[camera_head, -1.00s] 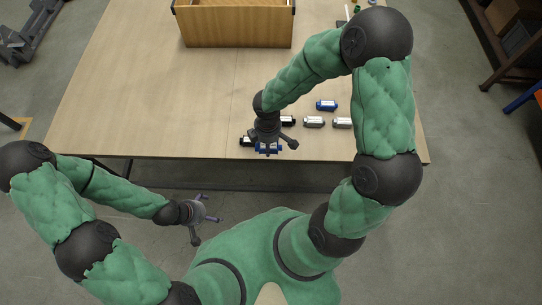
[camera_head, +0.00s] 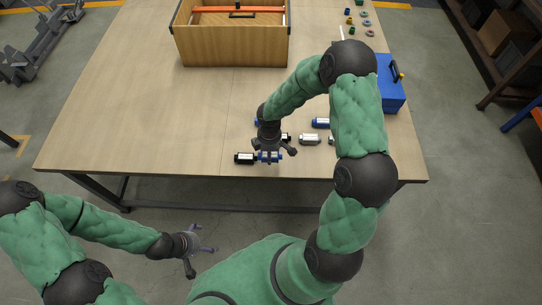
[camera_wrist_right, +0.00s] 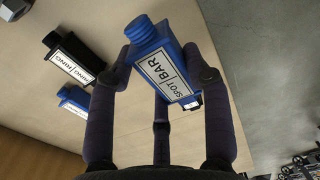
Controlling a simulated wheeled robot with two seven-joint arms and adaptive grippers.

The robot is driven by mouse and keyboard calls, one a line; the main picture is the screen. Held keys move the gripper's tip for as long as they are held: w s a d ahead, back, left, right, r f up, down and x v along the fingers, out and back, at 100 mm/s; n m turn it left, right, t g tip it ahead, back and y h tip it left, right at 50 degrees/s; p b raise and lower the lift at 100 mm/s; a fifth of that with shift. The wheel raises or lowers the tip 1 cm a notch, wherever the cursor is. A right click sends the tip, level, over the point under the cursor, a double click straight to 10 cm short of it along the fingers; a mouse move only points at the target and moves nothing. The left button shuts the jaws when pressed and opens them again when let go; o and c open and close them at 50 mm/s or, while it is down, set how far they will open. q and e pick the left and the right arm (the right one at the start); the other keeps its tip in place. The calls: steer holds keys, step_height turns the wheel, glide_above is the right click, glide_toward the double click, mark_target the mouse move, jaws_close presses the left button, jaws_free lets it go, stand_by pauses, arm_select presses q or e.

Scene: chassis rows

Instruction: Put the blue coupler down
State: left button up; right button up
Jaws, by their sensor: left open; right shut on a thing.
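A blue coupler (camera_wrist_right: 165,65) with a white label reading SPOT BAR is between the fingers of my right gripper (camera_wrist_right: 160,85) in the right wrist view. In the head view my right gripper (camera_head: 272,151) is shut on this blue coupler (camera_head: 266,157) at the table's front edge. Whether it touches the tabletop I cannot tell. My left gripper (camera_head: 203,246) is open and empty, in front of the table and away from the couplers.
A wooden box (camera_head: 232,50) stands at the back of the table (camera_head: 120,120), and a blue case (camera_head: 390,90) at the right. The left part of the tabletop is clear.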

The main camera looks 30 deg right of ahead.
steer(key=shift+w+d+f, duration=0.3)
steer(key=shift+f, duration=0.25)
steer(key=shift+w+d+f, duration=0.25)
steer(key=shift+d+f, duration=0.05)
steer(key=shift+f, duration=0.2)
steer(key=shift+w+d+f+b, duration=0.15)
steer(key=shift+f+b, duration=0.5)
steer(key=shift+f, duration=0.95)
steer(key=shift+f, duration=0.1)
steer(key=o, duration=1.1)
steer(key=shift+o, duration=0.2)
